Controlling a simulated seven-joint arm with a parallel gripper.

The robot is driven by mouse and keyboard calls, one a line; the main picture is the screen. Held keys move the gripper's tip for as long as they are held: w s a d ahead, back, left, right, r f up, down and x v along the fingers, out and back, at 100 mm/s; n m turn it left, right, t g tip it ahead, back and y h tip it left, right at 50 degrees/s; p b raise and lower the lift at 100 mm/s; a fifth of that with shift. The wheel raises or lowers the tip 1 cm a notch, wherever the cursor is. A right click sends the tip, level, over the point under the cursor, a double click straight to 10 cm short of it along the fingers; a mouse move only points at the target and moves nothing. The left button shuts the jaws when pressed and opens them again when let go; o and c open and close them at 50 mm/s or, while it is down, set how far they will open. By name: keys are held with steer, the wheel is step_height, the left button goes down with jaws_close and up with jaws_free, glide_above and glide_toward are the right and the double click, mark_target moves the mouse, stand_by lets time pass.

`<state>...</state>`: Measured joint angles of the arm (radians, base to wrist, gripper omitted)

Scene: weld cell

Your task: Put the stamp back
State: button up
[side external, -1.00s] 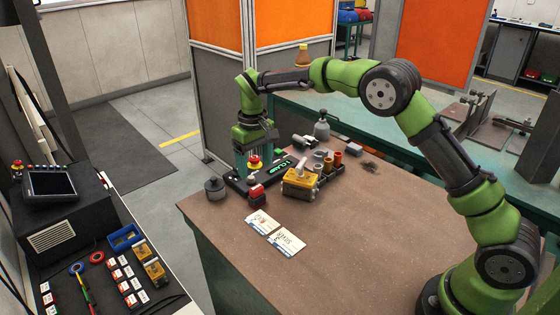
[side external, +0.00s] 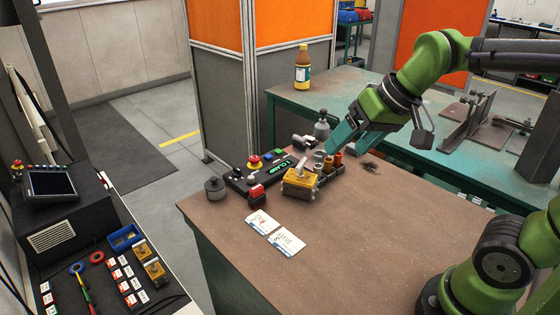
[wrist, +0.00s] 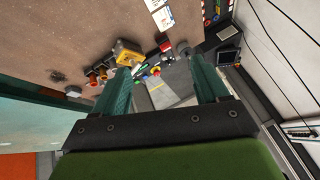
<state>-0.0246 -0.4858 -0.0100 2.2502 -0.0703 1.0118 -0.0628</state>
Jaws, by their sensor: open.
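A small red-topped block (side external: 257,193) stands at the front edge of the black control panel (side external: 237,182); it may be the stamp, but I cannot tell for sure. It also shows in the wrist view (wrist: 165,46). Two printed white cards (side external: 274,233) lie on the brown bench in front of it. My gripper (side external: 345,143) is open, tilted, above the back of the bench, to the right of the panel. In the wrist view its two teal fingers (wrist: 162,72) are wide apart with nothing held between them.
A yellow switch box (side external: 299,184) stands right of the panel, beside grey and orange cups (side external: 328,161). A dark round knobbed object (side external: 215,188) is at the left bench edge.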

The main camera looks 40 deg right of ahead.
steer(key=shift+m+t, duration=0.4)
steer(key=shift+t, duration=0.3)
steer(key=s, duration=0.1)
steer(key=s+f, duration=0.1)
steer(key=s, duration=0.1)
steer(key=s+f, duration=0.1)
steer(key=s, duration=0.1)
steer(key=shift+s+f, duration=0.1)
steer(key=shift+f, duration=0.15)
stand_by(0.3)
